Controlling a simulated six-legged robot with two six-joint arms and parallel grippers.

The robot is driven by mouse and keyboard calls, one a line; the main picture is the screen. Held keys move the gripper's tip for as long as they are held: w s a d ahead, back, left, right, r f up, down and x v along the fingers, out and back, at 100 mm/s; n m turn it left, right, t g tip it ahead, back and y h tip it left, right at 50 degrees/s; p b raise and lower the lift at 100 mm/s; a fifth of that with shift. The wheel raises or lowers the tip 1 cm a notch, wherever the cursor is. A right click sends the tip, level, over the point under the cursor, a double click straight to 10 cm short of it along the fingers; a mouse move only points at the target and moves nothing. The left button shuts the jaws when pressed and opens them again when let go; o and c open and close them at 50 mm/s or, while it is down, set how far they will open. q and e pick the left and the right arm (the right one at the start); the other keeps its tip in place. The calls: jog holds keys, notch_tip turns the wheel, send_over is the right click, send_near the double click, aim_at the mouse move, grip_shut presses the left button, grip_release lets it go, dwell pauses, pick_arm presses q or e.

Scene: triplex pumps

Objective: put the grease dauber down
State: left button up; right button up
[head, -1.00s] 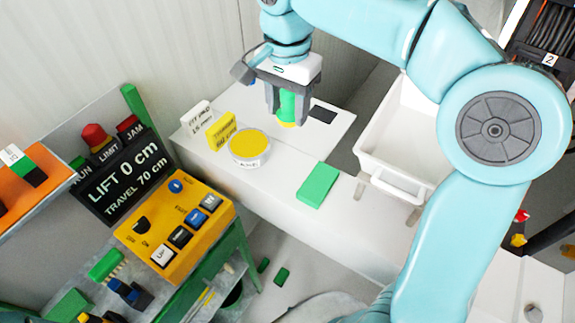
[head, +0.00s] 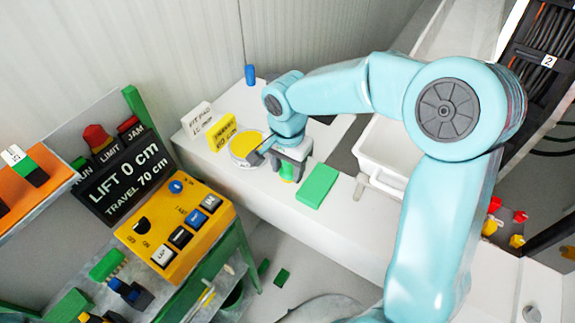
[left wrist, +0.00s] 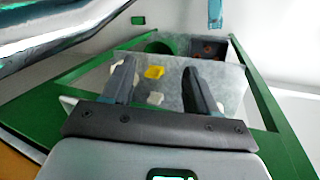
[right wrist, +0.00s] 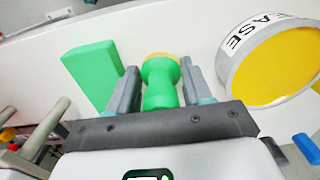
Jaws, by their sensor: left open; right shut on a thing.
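The grease dauber (head: 287,173) has a green handle and a yellow end. My right gripper (head: 280,162) is shut on it, just right of the round grease tin (head: 245,148) with its yellow top. In the right wrist view the dauber (right wrist: 160,88) stands between the fingers of the right gripper (right wrist: 158,76), its yellow end pointing away toward the white bench. The tin (right wrist: 275,68) is apart from it on the right. I cannot tell whether the dauber touches the bench. My left gripper (left wrist: 158,72) is open and empty, and shows only in the left wrist view.
A flat green block (head: 317,186) lies on the white bench (head: 345,225) near the dauber. Yellow (head: 222,133) and white (head: 197,115) signs stand behind the tin. A white bin (head: 385,150) is to the right, a yellow control panel (head: 178,225) to the left.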

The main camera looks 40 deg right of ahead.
jog(key=shift+s, duration=0.1)
jog(key=shift+a+f, duration=0.1)
jog(key=shift+f, duration=0.05)
jog(key=o, duration=0.7)
jog(key=shift+w, duration=0.2)
jog(key=shift+o, duration=0.2)
jog(key=shift+s, duration=0.15)
